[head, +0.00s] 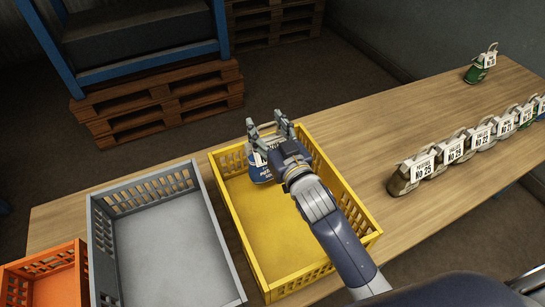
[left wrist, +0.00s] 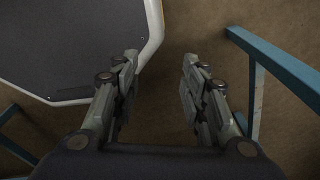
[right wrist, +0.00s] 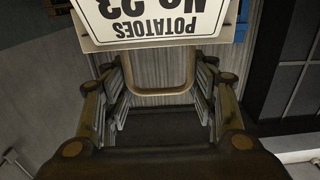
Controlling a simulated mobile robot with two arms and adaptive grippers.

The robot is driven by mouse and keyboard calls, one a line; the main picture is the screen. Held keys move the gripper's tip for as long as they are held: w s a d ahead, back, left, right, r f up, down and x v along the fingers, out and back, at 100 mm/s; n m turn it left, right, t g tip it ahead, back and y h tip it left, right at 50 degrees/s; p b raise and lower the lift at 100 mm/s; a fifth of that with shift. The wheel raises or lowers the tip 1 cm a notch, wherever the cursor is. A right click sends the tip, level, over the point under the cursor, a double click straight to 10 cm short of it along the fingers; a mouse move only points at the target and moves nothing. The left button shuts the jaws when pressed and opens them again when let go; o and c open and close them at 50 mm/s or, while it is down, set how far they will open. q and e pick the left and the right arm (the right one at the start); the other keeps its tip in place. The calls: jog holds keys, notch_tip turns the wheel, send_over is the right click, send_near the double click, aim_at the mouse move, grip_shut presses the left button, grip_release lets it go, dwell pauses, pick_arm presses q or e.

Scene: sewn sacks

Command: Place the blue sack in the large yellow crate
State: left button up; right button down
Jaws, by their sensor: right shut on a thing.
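The blue sack (head: 260,174) with a white label shows in the head view at the far left corner of the large yellow crate (head: 345,210), partly hidden by my right gripper. I cannot tell whether it touches the crate floor. My right gripper (head: 268,127) is over the crate's far end, shut on the blue sack. In the right wrist view the label (right wrist: 150,18) reads "POTATOES No 23" upside down, and a tan loop (right wrist: 158,91) shows between the fingers (right wrist: 160,95). My left gripper (left wrist: 158,85) is open and empty above the brown floor, in the left wrist view only.
A grey crate (head: 99,235) and an orange crate (head: 40,265) stand left of the yellow one. Several labelled sacks (head: 422,168) line the table's right side, with a green sack (head: 477,73) farther back. The table (head: 340,120) is clear behind the yellow crate.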

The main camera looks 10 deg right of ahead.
aim_at(269, 144)
jog(key=shift+f, duration=0.7)
notch_tip(269, 144, down, 3)
jog(key=shift+f, duration=0.15)
pick_arm(q)
jog(key=shift+w+r, duration=0.1)
jog(key=shift+w, duration=0.3)
pick_arm(e)
jog(key=shift+f, duration=0.15)
pick_arm(q)
jog(key=shift+s, duration=0.1)
pick_arm(e)
jog(key=shift+f, duration=0.15)
jog(key=c, duration=0.6)
grip_release()
jog(key=shift+f, duration=0.1)
jog(key=shift+c, duration=0.2)
